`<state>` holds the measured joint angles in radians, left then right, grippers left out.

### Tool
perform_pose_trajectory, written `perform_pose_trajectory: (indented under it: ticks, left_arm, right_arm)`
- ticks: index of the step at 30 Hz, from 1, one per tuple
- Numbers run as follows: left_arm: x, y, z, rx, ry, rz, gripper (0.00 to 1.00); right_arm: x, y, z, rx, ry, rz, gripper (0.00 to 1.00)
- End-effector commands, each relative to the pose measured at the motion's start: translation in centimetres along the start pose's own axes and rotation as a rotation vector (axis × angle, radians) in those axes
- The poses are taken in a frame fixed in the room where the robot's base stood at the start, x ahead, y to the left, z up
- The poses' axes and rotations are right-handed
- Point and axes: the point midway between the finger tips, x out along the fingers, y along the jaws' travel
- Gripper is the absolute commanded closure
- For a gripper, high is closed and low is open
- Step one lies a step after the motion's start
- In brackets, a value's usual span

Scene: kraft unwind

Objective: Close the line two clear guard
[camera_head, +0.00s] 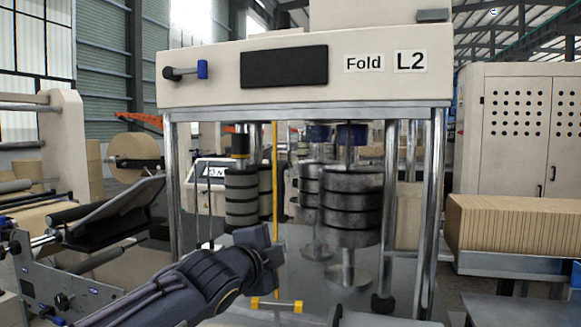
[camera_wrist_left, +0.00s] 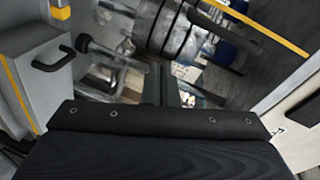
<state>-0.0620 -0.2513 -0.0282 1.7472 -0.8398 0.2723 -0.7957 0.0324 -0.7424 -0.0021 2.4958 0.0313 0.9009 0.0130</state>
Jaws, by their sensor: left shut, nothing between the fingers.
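The line two machine carries the labels "Fold" and "L2" (camera_head: 410,61) on its cream head. A clear guard with a yellow upright edge (camera_head: 275,180) shows in the front opening; its pane is hard to make out, and I cannot tell how far it stands open. A yellow bar (camera_head: 277,305) shows low in front. My left gripper (camera_head: 270,256) is shut and empty, in front of the opening near the yellow edge; I cannot tell whether they touch. In the left wrist view its fingers (camera_wrist_left: 168,85) are together, with a yellow strip (camera_wrist_left: 258,27) beyond. My right gripper is not in view.
Stacked metal rollers (camera_head: 352,205) stand inside the frame, with chrome posts (camera_head: 430,200) at its sides. A corrugated stack (camera_head: 515,228) lies at the right. A roll machine (camera_head: 65,190) stands at the left. A black handle (camera_wrist_left: 52,58) shows in the wrist view.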

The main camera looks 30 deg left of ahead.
Motion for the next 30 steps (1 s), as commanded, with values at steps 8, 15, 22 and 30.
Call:
perform_pose_trajectory:
  ticks: [8, 15, 22, 30]
  left_arm:
    - [2.4, -7.8, -2.9, 0.298, 0.049, -0.155, 1.00]
    - [6.4, -8.2, -3.1, 0.296, 0.047, -0.153, 1.00]
    - [11.4, -9.1, -3.5, 0.295, 0.047, -0.152, 1.00]
    - [10.6, -10.1, -0.5, 0.292, 0.044, -0.153, 1.00]
  right_arm:
    - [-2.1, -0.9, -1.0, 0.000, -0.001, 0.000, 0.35]
    - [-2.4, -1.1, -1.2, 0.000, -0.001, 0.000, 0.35]
    - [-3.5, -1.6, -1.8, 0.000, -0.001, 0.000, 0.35]
    - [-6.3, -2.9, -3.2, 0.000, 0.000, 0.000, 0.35]
